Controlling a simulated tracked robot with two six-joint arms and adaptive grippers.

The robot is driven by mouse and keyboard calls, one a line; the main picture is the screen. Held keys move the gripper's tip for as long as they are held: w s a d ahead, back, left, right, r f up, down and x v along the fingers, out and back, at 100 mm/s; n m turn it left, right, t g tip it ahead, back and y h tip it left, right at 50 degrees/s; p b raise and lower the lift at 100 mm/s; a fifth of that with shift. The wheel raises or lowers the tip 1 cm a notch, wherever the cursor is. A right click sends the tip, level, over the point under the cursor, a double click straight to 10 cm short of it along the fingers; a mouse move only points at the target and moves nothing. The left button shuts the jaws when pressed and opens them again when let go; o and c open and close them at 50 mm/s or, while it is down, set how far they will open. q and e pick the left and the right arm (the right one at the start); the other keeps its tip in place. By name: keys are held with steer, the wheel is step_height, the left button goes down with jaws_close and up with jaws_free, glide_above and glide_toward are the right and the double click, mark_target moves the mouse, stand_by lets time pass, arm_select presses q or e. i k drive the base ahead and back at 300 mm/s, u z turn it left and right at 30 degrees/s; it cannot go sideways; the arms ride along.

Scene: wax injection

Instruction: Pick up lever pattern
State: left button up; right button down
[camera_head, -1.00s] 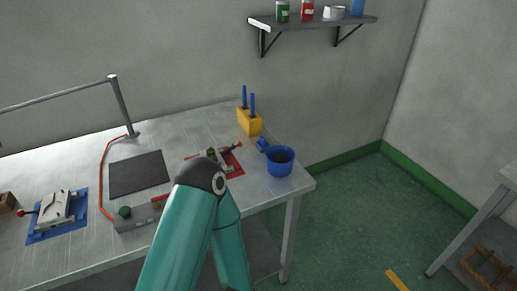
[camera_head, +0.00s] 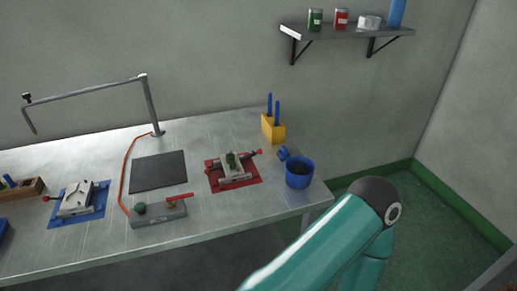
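I cannot tell for certain which thing is the lever pattern. A small green piece (camera_head: 231,159) sits on a pale metal mould (camera_head: 238,173) with red-ended handles, on a red mat (camera_head: 252,183) at the right part of the bench. A second pale mould (camera_head: 77,199), with a red knob, lies on a blue mat (camera_head: 93,217) at the left. One teal arm of mine crosses the lower right, in front of the bench's right end. Neither gripper shows.
The metal bench (camera_head: 205,228) also holds a dark pad (camera_head: 158,172), a grey device (camera_head: 160,214) with a red lever, a blue cup (camera_head: 299,174), a yellow tool holder (camera_head: 272,129) and a post with a rail (camera_head: 152,105). A wall shelf (camera_head: 350,33) carries jars.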

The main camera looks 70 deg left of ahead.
mark_target(230, 156)
steer(key=u, duration=0.3)
steer(key=k, duration=1.85)
steer(key=u, duration=0.7)
steer(key=i, duration=0.95)
steer(key=u, duration=0.05)
